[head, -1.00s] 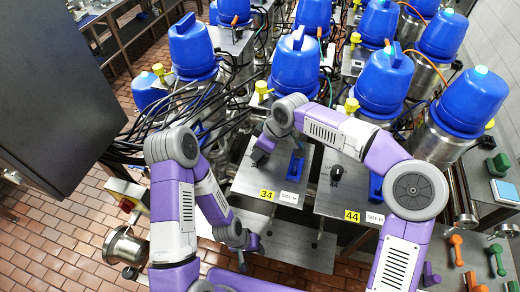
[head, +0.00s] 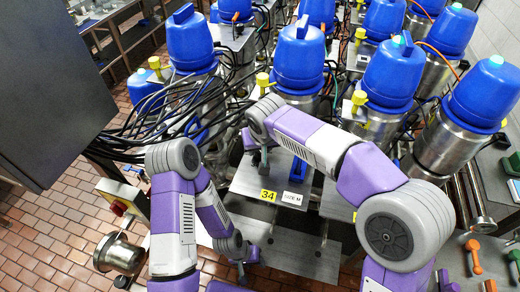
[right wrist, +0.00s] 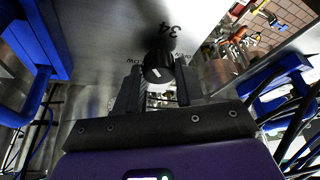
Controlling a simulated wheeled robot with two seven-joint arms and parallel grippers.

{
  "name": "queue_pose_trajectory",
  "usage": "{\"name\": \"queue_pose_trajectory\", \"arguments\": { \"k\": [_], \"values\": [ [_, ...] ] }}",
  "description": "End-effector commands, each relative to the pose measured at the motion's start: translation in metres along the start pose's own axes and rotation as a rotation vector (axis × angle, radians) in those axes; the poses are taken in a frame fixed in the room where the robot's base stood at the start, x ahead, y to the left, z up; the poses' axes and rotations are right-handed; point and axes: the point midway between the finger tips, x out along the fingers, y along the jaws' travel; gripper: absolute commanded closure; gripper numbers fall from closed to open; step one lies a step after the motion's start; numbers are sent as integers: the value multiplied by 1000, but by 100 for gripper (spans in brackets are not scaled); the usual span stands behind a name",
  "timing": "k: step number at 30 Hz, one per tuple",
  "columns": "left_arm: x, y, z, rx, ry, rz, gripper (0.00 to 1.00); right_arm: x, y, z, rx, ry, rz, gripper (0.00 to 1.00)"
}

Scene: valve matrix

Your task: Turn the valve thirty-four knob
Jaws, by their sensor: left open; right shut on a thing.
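The valve thirty-four plate is a grey metal panel (head: 243,181) with a yellow 34 tag (head: 267,196) at its front edge. The plate also shows in the right wrist view (right wrist: 120,30), with 34 printed upside down. The black knob (right wrist: 158,68) stands out from that plate, with a white mark on its face. My right gripper (right wrist: 158,90) is shut on the knob, one finger on either side. In the head view the right gripper (head: 257,160) is at the plate's upper left, and its arm hides much of it. My left gripper (head: 242,270) is open and empty, low in front of the plates.
A blue handle (head: 299,170) sits on the plate right of the knob. Blue-capped valve housings (head: 298,60) stand close together behind, with black cables (head: 165,120) at the left. A dark cabinet (head: 45,80) fills the upper left. Tiled floor (head: 50,240) is free at the lower left.

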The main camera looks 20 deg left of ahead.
Motion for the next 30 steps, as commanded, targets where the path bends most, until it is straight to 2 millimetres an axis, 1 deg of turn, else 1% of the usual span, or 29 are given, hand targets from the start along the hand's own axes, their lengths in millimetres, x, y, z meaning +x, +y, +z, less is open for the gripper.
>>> {"name": "queue_pose_trajectory", "arguments": {
  "k": [7,18,24,30],
  "values": [
    [4,-2,0,0,0,0,57,-1,-3,-1,213,4,89,93],
    [0,0,0,0,0,0,57,-1,-4,-2,497,3,207,93],
    [-2,1,0,0,0,0,57,-1,-4,-3,599,3,247,93],
    [-4,1,0,0,0,0,57,-1,-4,-2,655,2,271,93]
  ]
}}
